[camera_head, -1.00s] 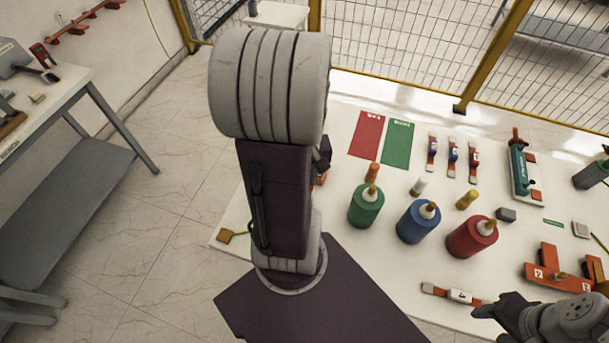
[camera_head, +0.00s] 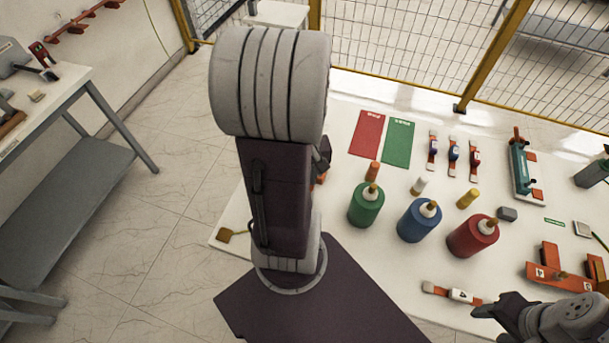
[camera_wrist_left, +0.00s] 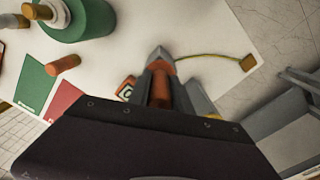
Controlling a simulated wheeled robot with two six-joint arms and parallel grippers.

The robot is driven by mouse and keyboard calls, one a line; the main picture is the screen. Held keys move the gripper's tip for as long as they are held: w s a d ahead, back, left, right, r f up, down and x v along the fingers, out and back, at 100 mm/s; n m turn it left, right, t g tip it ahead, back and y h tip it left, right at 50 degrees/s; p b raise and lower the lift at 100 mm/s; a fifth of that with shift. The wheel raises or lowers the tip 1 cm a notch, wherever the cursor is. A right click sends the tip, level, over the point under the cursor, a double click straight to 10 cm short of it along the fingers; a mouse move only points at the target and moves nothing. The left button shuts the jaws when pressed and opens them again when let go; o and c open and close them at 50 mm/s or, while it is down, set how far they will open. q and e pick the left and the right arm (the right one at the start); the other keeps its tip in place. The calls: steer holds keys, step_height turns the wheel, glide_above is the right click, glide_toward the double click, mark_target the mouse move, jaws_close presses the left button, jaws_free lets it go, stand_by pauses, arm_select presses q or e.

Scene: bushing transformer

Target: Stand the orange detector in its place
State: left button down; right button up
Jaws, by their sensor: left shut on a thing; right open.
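The orange detector (camera_wrist_left: 160,86) shows in the left wrist view as an orange body between my left gripper's fingers (camera_wrist_left: 164,62); the gripper is shut on it. A thin yellow-green cord runs from near the fingertips to a small brown square (camera_wrist_left: 247,63) on the white table. In the head view my left arm hides this gripper; only a bit of orange (camera_head: 321,178) shows beside the arm. My right gripper (camera_head: 488,310) is open and empty at the lower right, close to an orange-and-white piece (camera_head: 458,296). I cannot tell which spot is the detector's place.
The white table (camera_head: 400,280) holds green (camera_head: 366,208), blue (camera_head: 418,222) and red (camera_head: 472,238) bottles. Behind them lie red (camera_head: 366,134) and green (camera_head: 398,145) mats and several small orange tools. A grey workbench (camera_head: 60,100) stands left; a mesh fence is behind.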

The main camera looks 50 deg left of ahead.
arm_select(q)
steer(key=shift+f, duration=0.2)
steer(key=c, duration=1.1)
jaws_free()
step_height(320, 180, up, 9)
steer(key=shift+r+p, duration=0.1)
steer(key=shift+p, duration=0.3)
